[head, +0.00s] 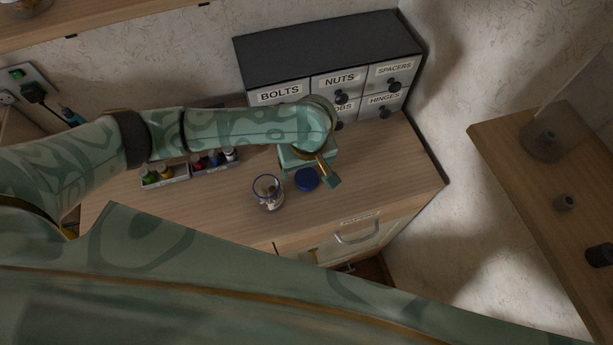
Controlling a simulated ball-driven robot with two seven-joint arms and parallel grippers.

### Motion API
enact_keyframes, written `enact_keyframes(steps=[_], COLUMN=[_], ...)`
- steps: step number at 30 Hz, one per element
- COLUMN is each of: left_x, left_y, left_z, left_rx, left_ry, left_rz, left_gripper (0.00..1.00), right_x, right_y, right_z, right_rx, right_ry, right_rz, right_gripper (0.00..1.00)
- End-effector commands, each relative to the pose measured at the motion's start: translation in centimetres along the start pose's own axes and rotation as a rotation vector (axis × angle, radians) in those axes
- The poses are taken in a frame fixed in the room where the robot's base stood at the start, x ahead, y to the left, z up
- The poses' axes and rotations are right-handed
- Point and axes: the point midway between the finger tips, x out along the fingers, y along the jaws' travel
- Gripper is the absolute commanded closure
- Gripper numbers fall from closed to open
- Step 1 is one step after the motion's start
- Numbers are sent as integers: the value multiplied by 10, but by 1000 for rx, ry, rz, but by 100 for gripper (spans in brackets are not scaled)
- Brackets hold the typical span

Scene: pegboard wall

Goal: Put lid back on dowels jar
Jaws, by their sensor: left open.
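A small clear jar (268,191) with a dark rim stands open on the wooden bench top, with something pale inside. A round blue lid (307,179) lies on the bench just right of the jar, apart from it. My left gripper (322,180) is over the bench, beside the right side of the lid; it is open and does not appear to hold anything. Its far finger is partly hidden by the gripper body. My right gripper is not in view.
Behind the arm stands a dark-topped drawer cabinet (325,50) with labelled drawers and knobs. Small trays (166,179) with coloured bottles sit left of the jar. A drawer with a handle (358,235) is below the bench front. A wooden shelf (545,190) is at right.

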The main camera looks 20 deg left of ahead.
Motion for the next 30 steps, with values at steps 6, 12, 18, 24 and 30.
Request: enact_keyframes(steps=[6,12,18,24,30], left_x=[8,41,54,52,52], left_y=[1,4,3,3,3], left_z=[0,1,0,0,0], left_rx=[0,-2,1,1,1], left_ry=[-1,-2,1,2,2], left_rz=[-1,-2,0,0,0], left_gripper=[21,21,21,21,54], right_x=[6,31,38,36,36], right_y=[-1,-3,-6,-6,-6], right_z=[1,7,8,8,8], right_rx=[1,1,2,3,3], right_ry=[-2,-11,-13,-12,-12], right_rz=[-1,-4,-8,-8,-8], right_gripper=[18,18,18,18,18])
